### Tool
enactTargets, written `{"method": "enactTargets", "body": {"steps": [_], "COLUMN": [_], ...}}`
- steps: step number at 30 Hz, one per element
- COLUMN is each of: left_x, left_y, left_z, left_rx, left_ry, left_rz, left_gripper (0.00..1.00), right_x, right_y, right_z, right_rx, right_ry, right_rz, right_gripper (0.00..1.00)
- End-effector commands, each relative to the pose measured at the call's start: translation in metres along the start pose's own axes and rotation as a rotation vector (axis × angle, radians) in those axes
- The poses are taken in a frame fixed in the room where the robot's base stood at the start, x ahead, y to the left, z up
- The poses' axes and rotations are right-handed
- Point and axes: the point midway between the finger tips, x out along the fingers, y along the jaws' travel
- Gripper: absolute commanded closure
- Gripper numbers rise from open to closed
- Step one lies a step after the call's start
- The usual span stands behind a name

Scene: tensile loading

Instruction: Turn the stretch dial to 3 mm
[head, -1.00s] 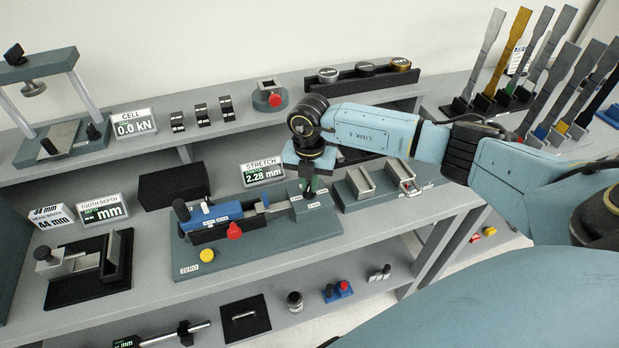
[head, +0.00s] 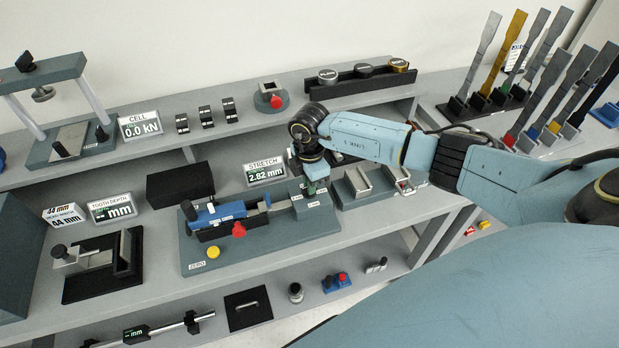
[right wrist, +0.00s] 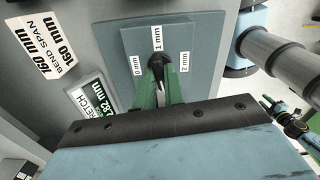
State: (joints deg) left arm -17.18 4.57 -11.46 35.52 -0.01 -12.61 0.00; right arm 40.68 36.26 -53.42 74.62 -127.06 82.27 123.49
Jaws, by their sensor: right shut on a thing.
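The stretch tester (head: 262,248) sits on the bench, with a blue slide body (head: 217,213) and a red knob (head: 238,230). The stretch display (head: 266,173) reads 2.82 mm; part of it shows in the right wrist view (right wrist: 97,115). My right gripper (head: 312,186) points down over the block at the tester's right end. In the right wrist view its green fingers are shut on the small dark dial (right wrist: 157,62), between labels 0 mm, 1 mm and 2 mm. The fingers and palm hide part of the dial. My left gripper is out of view.
A black block (head: 180,182) stands behind the tester and a yellow zero button (head: 213,252) is at its front left. Metal trays (head: 357,181) stand close to the right of the gripper. Upright specimens (head: 530,75) fill the far right.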

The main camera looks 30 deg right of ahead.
Motion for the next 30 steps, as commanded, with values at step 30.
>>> {"method": "enactTargets", "body": {"steps": [30], "left_x": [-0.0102], "left_y": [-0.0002], "left_z": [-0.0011], "left_rx": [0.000], "left_ry": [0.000], "left_rz": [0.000], "left_gripper": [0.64], "right_x": [-0.0017], "right_y": [0.0017], "right_z": [0.0005], "right_rx": [0.143], "right_ry": [0.000], "right_rz": [0.004], "right_gripper": [0.70]}}
